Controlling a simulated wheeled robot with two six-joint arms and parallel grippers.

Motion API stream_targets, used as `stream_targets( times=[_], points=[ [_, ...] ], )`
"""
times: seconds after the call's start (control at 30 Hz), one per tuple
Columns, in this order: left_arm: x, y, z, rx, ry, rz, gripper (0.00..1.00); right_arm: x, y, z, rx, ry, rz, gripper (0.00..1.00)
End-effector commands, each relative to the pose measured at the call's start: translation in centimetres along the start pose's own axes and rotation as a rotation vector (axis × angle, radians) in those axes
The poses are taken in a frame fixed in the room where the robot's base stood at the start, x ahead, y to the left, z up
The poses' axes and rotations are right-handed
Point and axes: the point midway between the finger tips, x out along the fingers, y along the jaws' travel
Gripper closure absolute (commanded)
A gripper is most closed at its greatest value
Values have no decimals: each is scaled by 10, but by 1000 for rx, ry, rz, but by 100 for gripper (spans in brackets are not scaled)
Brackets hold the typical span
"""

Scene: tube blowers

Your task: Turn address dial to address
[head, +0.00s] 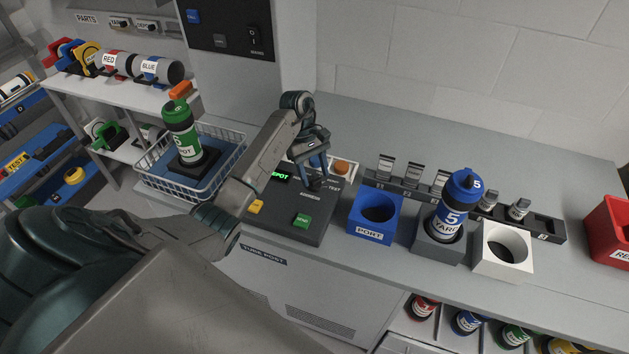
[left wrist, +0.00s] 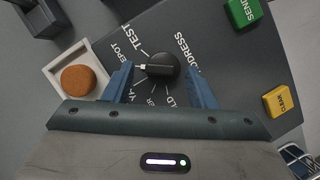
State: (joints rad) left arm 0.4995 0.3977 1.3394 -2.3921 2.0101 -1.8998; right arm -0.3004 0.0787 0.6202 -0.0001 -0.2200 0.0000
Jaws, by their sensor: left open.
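The address dial (left wrist: 160,70) is a round black knob on the dark control panel (head: 290,225). In the left wrist view its white pointer mark faces left, near the DEPOT label. A green display (head: 281,176) on the panel reads DEPOT. My left gripper (head: 316,180) is over the panel with its fingers pointing down. In the left wrist view its open blue fingers (left wrist: 161,84) are on either side of the dial with gaps visible. The gripper and its fingers hide part of the dial and labels. My right gripper is not in view.
The panel has a green SEND button (head: 302,221) and a yellow button (head: 256,206). An orange knob (head: 342,168) sits in a white tray at its right. A wire basket (head: 155,185) with a green canister stands left; a blue PORT holder (head: 375,216) stands right.

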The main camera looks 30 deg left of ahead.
Motion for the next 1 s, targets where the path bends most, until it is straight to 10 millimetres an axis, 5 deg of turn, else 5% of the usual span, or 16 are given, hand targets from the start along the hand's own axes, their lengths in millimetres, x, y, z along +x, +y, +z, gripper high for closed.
stream_targets(
  times=[0.37,0.6,1.0],
  points=[
    [6,0,0,0,1,0,51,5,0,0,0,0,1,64],
    [6,0,0,0,1,0,93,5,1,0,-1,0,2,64],
    [9,-1,-2,-72,3,31,93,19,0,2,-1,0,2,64]
  ],
)
